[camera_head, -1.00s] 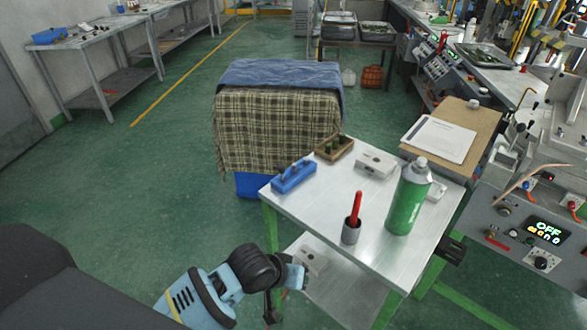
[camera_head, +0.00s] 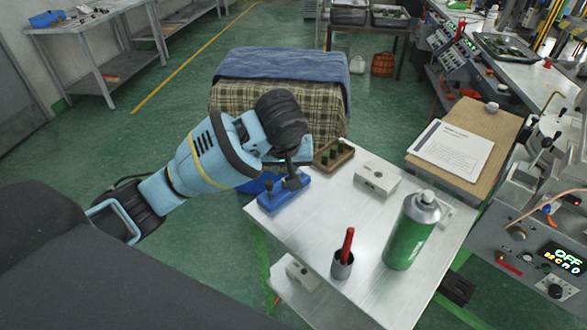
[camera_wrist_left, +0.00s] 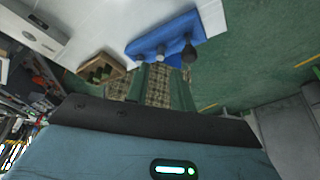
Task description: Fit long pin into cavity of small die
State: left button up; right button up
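A blue holder (camera_head: 283,199) stands at the left corner of the work table; it also shows in the left wrist view (camera_wrist_left: 176,34). In the wrist view, a dark-knobbed pin (camera_wrist_left: 189,52) and lighter stubs stand in it. I cannot tell which pin is the long one. My left gripper (camera_head: 293,182) is right over the holder, hiding part of it. A grey die block (camera_head: 376,179) lies on the table, and a smaller pale block (camera_head: 446,212) is partly hidden behind the green bottle. My right gripper is out of view.
A wooden tray (camera_head: 345,155) with dark green pieces stands close beside the holder. A grey cup (camera_head: 342,266) with a red-handled tool and a green bottle (camera_head: 410,232) stand farther right. A blanket-covered box is behind. The table's middle is clear.

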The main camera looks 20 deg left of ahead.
aim_at(284, 181)
pick_arm(q)
jog(key=shift+x, duration=1.05)
jog(key=shift+w+a+f, duration=0.15)
jog(key=shift+w+f, duration=0.05)
jog(key=shift+w, duration=0.1)
jog(key=shift+x, duration=2.5)
jog(key=shift+a, duration=0.1)
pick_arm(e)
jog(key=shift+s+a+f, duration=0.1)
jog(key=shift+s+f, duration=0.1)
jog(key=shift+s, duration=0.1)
pick_arm(q)
jog(key=shift+c, duration=0.3)
grip_shut()
